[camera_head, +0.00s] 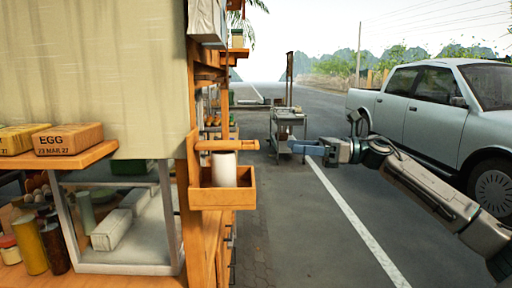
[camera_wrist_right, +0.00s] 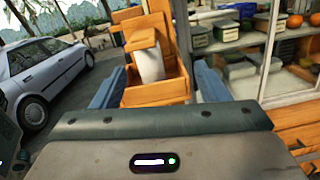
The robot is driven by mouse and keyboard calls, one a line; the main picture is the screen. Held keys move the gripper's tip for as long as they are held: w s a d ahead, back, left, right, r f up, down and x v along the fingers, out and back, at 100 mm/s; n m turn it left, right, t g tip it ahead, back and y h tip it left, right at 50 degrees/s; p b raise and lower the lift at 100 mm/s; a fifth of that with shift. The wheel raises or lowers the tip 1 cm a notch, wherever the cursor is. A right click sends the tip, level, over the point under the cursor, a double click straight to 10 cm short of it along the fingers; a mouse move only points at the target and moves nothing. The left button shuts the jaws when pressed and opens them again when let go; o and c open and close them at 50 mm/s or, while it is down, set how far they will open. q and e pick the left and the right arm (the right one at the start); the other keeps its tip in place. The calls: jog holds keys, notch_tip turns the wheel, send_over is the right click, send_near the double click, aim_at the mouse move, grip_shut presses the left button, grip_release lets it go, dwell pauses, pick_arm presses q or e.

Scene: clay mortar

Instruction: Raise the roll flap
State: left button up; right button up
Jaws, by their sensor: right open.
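A pale beige cloth sheet (camera_head: 95,70), which looks like the roll flap, hangs down over the upper left of the wooden stall in the head view. My left gripper does not show.
A wooden box (camera_head: 222,196) with a white roll (camera_head: 224,169) sticks out from the stall post; the box also shows ahead in the wrist view (camera_wrist_right: 155,95). Egg boxes (camera_head: 68,139) sit on a shelf. A metal cart (camera_head: 289,118) and a car (camera_head: 425,110) stand on the road.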

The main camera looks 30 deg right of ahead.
aim_at(256, 142)
pick_arm(q)
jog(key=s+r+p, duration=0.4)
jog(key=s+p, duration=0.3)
jog(key=p, duration=0.2)
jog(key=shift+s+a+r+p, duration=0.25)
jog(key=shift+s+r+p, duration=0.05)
pick_arm(e)
jog(key=shift+w+a+r+n+g, duration=0.2)
jog(key=shift+w+a+r+n, duration=0.3)
jog(key=shift+a, duration=1.3)
jog(key=shift+w+a+r+n+g, duration=0.15)
jog(key=shift+w+a, duration=0.55)
jog(key=shift+a, duration=1.05)
jog(key=shift+w+a+r+n+g, duration=0.3)
jog(key=shift+w+a, duration=0.3)
jog(key=shift+a, duration=1.2)
jog(key=shift+f, duration=0.1)
jog(key=shift+c, duration=0.5)
